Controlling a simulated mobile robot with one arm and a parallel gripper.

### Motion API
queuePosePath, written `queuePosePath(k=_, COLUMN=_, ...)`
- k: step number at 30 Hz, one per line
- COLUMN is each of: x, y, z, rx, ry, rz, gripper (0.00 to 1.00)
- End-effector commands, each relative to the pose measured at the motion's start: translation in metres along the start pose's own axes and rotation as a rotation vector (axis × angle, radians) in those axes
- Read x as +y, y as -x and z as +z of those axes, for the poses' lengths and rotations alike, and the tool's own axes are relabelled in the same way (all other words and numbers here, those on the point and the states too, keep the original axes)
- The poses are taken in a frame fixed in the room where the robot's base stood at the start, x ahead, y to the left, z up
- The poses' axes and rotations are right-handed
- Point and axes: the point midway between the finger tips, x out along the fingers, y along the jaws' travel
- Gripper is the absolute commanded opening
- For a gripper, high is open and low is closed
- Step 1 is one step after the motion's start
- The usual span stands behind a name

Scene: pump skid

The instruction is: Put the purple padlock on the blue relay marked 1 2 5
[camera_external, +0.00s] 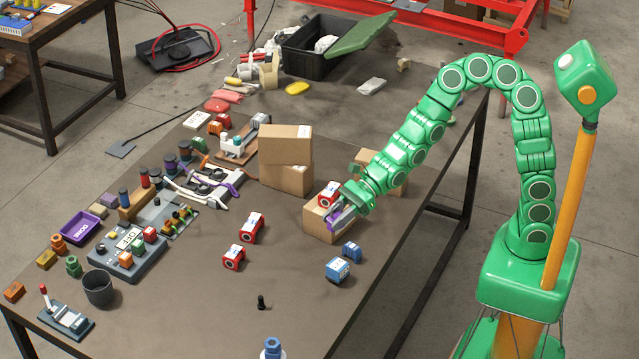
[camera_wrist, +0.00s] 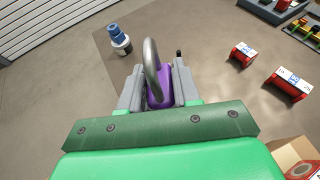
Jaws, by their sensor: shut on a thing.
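My gripper (camera_external: 346,212) is shut on the purple padlock (camera_wrist: 158,97), whose grey shackle (camera_wrist: 151,62) arches up between the jaws. In the external view the padlock (camera_external: 340,220) is held beside a cardboard box, above the table; whether it touches the box I cannot tell. Neither shows clearly in the wrist view.
Two red relays (camera_external: 252,227) (camera_external: 233,257) stand to the left. A small black piece (camera_external: 261,302) and a blue-topped object (camera_external: 272,349) stand nearer the front. Bare table (camera_external: 295,305) lies between.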

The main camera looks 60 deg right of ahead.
Motion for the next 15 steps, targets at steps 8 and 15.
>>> queuePosePath(k=8, x=0.013, y=0.015, z=0.001, rx=0.000, ry=0.031, rz=0.068, gripper=0.00)
queuePosePath(k=15, x=0.025, y=0.032, z=-0.003, rx=0.003, ry=0.061, rz=0.136, gripper=0.00)
